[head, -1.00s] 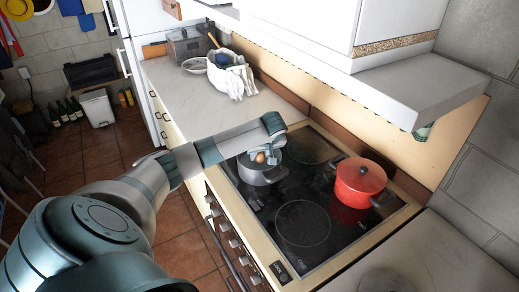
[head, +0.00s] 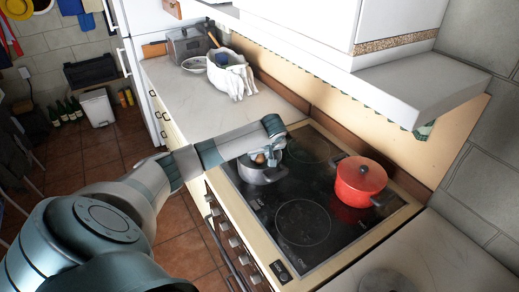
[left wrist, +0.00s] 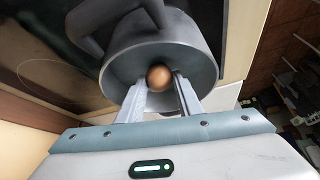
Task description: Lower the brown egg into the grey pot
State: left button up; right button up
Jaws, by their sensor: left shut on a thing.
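The brown egg (head: 261,158) is between the fingers of my left gripper (head: 263,155), which is shut on it. The egg also shows in the left wrist view (left wrist: 159,77), between the two fingertips. The grey pot (head: 262,175) stands on the near left part of the cooktop. In the left wrist view the pot (left wrist: 207,50) surrounds the egg on most sides, so the egg is over or within its opening. I cannot tell whether it touches the bottom. My right gripper is not in view.
A red lidded pot (head: 361,182) stands on the right of the black cooktop (head: 303,222). A white container with cloth (head: 232,75) and a grey box (head: 187,44) are on the counter behind. A shelf edge (head: 425,90) overhangs at upper right.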

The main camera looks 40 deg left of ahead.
pick_arm(q)
jog(key=shift+f+b, duration=0.7)
jog(key=shift+f, duration=1.2)
dwell(1.2)
jog(key=o, duration=0.8)
jog(key=b+v, duration=0.4)
jog(key=v, duration=1)
jog(key=shift+d+r, duration=0.1)
jog(key=p+v, duration=0.1)
jog(key=v, duration=0.2)
jog(key=shift+r+p, duration=0.1)
jog(key=shift+p, duration=0.25)
jog(key=shift+s, duration=0.1)
